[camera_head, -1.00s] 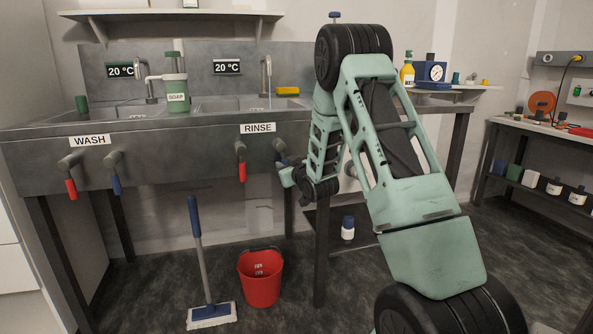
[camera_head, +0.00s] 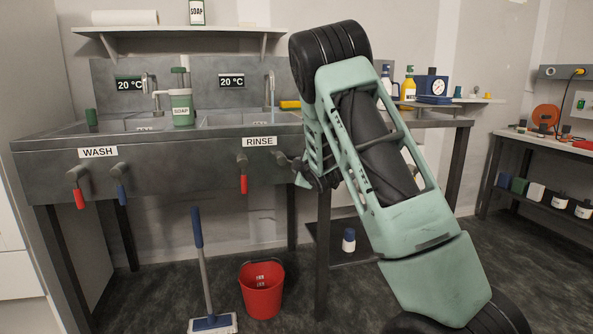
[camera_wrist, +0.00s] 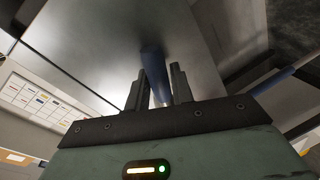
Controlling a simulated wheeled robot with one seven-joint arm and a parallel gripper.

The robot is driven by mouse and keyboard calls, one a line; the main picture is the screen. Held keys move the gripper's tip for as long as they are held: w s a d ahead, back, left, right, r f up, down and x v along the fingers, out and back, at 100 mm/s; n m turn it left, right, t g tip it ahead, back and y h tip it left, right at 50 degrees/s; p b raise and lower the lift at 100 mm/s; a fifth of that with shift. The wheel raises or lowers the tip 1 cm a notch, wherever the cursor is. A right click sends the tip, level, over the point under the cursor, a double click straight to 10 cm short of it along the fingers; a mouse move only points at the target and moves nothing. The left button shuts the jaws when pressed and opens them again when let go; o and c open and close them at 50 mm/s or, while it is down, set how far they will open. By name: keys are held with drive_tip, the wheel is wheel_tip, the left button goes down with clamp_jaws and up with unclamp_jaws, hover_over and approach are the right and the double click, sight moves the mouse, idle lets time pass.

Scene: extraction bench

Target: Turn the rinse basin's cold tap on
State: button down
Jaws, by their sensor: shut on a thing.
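In the head view my gripper (camera_head: 303,174) is at the panel right of the red handle, and my arm hides most of the cold tap.
The wash basin's red (camera_head: 79,198) and blue (camera_head: 122,194) tap handles hang at left. A red bucket (camera_head: 262,292) and a mop (camera_head: 203,270) stand on the floor below. A table leg (camera_head: 323,250) is close under my gripper. A soap dispenser (camera_head: 182,110) stands between the basins.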

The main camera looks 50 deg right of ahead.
drive_tip(key=shift+s+d+r+n+g+h, duration=0.15)
drive_tip(key=shift+r+n+g+h, duration=0.15)
drive_tip(key=shift+r+n, duration=0.5)
drive_tip(key=shift+f+n, duration=0.15)
drive_tip(key=shift+n, duration=0.15)
drive_tip(key=c, duration=1.3)
unclamp_jaws()
drive_tip(key=shift+o, duration=0.2)
drive_tip(key=p+v, duration=0.3)
drive_tip(key=v, duration=1.4)
drive_tip(key=shift+s, duration=0.2)
